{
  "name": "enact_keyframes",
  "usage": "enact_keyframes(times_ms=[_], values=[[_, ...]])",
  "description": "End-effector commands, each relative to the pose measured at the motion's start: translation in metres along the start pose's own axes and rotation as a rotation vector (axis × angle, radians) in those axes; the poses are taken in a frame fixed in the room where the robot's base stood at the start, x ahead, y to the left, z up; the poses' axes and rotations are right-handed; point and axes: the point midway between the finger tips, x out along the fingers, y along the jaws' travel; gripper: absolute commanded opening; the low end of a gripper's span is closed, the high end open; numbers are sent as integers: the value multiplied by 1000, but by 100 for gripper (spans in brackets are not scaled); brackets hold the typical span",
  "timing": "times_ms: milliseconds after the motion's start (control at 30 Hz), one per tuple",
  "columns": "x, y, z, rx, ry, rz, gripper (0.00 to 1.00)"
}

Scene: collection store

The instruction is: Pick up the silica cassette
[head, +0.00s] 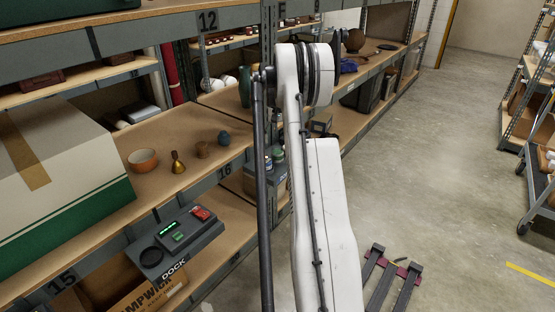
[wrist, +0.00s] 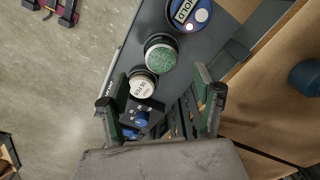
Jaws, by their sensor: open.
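In the wrist view, a round container with a green speckled, granular top (wrist: 160,55) stands on a grey surface; it looks like the silica cassette, though no label on it is readable. Beside it, nearer my gripper, is a round container with a pale lettered top (wrist: 142,88), its lettering too small to read surely. My gripper (wrist: 162,98) is open and empty, its two fingers apart, with the green-topped container just beyond the gap between them. In the head view my arm hides the gripper; small containers (head: 278,155) show beside the arm.
Blue-topped items (wrist: 141,119) sit by the left finger. A wooden shelf (wrist: 262,95) with a dark round object (wrist: 306,77) is at right. The dock (head: 175,241) is on the left; the floor (head: 430,180) is mostly clear.

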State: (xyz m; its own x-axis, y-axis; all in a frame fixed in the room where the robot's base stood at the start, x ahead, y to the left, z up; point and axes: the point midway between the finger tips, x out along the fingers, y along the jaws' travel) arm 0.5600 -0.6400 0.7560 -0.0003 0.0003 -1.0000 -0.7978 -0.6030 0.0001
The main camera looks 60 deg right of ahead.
Motion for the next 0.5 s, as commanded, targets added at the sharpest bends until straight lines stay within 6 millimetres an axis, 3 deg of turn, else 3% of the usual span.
enact_keyframes(times_ms=[100, 367, 500], values=[[16, 0, 0, 0, 0, 0, 64], [28, -1, -1, -1, 0, 0, 64], [45, -2, -3, -1, 0, 0, 64]])
